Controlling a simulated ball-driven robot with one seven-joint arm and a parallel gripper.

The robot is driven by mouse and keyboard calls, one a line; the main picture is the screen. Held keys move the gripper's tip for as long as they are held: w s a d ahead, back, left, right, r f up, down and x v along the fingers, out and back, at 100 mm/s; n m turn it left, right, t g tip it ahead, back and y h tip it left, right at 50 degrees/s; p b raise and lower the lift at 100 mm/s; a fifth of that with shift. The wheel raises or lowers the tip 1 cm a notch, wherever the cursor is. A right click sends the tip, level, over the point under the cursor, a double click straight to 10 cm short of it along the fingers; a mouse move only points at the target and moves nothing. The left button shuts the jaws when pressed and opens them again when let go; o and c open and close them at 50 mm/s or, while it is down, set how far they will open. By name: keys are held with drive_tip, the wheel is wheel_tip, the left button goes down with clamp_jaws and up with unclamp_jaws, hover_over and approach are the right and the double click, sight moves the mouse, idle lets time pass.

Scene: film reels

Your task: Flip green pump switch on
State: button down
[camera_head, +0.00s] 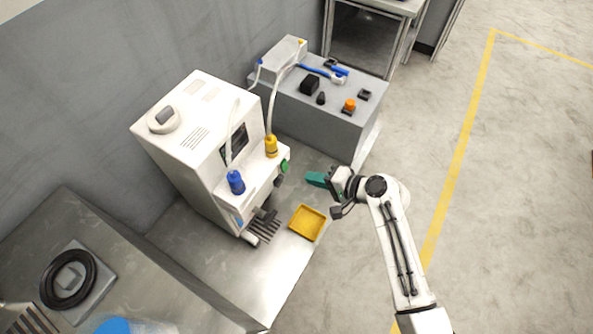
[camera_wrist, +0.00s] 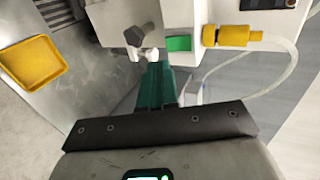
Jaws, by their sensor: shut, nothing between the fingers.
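The green pump switch (camera_wrist: 179,43) is a small green block on the white machine's front, between a dark knob and a yellow fitting in the wrist view. It also shows as a green spot (camera_head: 285,166) on the machine's right side in the head view. Whether it is on or off cannot be told. My gripper (camera_head: 314,178) has green fingers, shut and empty, pointing at the machine from the right with a gap to the switch. In the wrist view my gripper (camera_wrist: 156,70) has its tips just below and left of the switch.
The dark knob (camera_wrist: 140,34) juts out near my fingers. A yellow tray (camera_head: 307,223) lies on the metal table. A grey bench (camera_head: 320,120) with small parts stands behind.

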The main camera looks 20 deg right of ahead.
sight(287, 169)
drive_tip(key=r+x, duration=0.1)
drive_tip(key=x, duration=0.5)
drive_tip(key=shift+w+a, duration=0.15)
drive_tip(key=shift+w, duration=0.05)
drive_tip(key=shift+f, duration=0.2)
drive_tip(key=shift+w+a+b, duration=0.15)
drive_tip(key=shift+w+b, duration=0.05)
drive_tip(key=shift+b, duration=0.55)
drive_tip(key=shift+r, duration=0.1)
drive_tip(key=shift+r+p, duration=0.75)
